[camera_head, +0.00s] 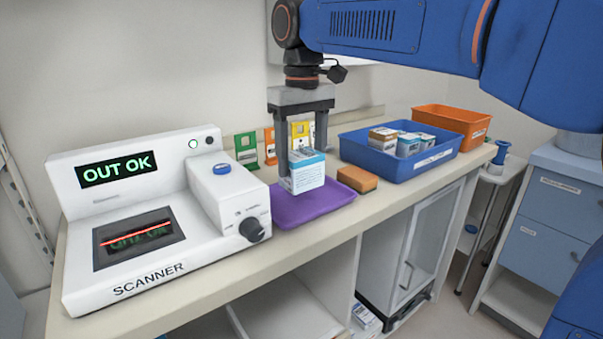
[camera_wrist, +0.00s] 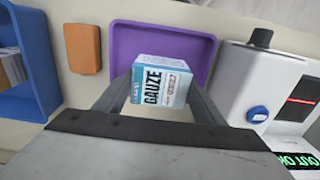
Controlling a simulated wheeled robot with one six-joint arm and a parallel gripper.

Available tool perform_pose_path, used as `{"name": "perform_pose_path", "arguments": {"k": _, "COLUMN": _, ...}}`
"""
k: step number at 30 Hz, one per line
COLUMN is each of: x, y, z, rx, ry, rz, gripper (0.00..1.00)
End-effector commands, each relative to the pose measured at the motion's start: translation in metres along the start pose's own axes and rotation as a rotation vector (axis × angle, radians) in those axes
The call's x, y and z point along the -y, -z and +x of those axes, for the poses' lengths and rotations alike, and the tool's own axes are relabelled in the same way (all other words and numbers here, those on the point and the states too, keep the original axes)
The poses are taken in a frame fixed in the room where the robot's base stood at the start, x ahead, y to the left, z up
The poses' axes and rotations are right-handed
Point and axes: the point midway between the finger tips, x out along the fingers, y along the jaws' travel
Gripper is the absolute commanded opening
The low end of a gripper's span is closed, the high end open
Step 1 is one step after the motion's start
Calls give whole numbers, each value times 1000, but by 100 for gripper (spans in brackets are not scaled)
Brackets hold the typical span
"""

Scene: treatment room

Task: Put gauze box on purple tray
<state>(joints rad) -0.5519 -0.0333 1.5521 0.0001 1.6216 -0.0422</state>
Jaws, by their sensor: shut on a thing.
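The gauze box (camera_head: 307,174) is white and blue, and its printed label "GAUZE" shows in the wrist view (camera_wrist: 158,86). My gripper (camera_head: 303,165) points down and is shut on the box, with a finger on either side. The purple tray (camera_head: 290,213) lies flat on the counter, just right of the scanner. In the head view the box is over the back part of the tray; I cannot tell whether its bottom touches the tray. The tray's inside also shows behind the box in the wrist view (camera_wrist: 135,41), and it looks empty otherwise.
The white scanner (camera_head: 180,271) stands left of the tray, its display reading "OUT OK". An orange-brown block (camera_head: 357,179) lies close to the tray's right side. A blue bin (camera_head: 405,174) with several boxes and an orange bin (camera_head: 462,124) stand farther right. Colored holders (camera_head: 246,148) stand behind.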

Motion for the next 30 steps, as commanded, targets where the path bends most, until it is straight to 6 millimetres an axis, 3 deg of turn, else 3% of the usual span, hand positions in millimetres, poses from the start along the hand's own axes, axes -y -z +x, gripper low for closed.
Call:
{"name": "perform_pose_path", "arguments": {"k": 9, "x": 0, "y": -1, "z": 36, "rx": 1, "ry": 0, "rz": 0, "gripper": 37}}
{"name": "perform_pose_path", "arguments": {"k": 20, "x": 0, "y": 0, "z": 40, "rx": 0, "ry": 0, "rz": 0, "gripper": 37}}
{"name": "perform_pose_path", "arguments": {"k": 21, "x": 0, "y": 0, "z": 40, "rx": 0, "ry": 0, "rz": 0, "gripper": 71}}
{"name": "perform_pose_path", "arguments": {"k": 22, "x": 0, "y": 0, "z": 39, "rx": 0, "ry": 0, "rz": 0, "gripper": 78}}
{"name": "perform_pose_path", "arguments": {"k": 23, "x": 0, "y": 0, "z": 39, "rx": 0, "ry": 0, "rz": 0, "gripper": 82}}
{"name": "perform_pose_path", "arguments": {"k": 30, "x": 0, "y": 0, "z": 39, "rx": 1, "ry": 0, "rz": 0, "gripper": 82}}
